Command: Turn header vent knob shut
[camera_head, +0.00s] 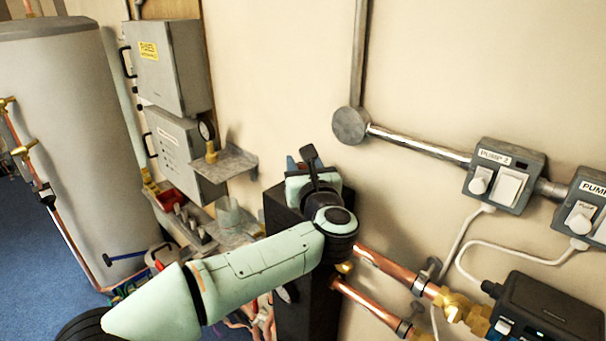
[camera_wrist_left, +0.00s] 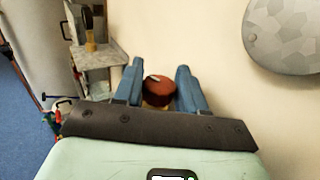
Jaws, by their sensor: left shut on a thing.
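The header vent knob (camera_wrist_left: 159,90) is a round, dark red knob with a pale mark on its top, seen in the left wrist view between two blue fingers. My left gripper (camera_wrist_left: 160,72) is shut on it, one finger on each side. In the head view my left gripper (camera_head: 299,164) is at the top of the black column by the wall, and my wrist hides the knob there. My right gripper is not in view.
Copper pipes (camera_head: 395,270) with brass fittings run along the wall at lower right. Grey pump switch boxes (camera_head: 503,174) are on the wall at right. A small grey shelf (camera_head: 222,164) and grey fuse box (camera_head: 168,66) stand left. A large grey tank (camera_head: 70,130) is further left.

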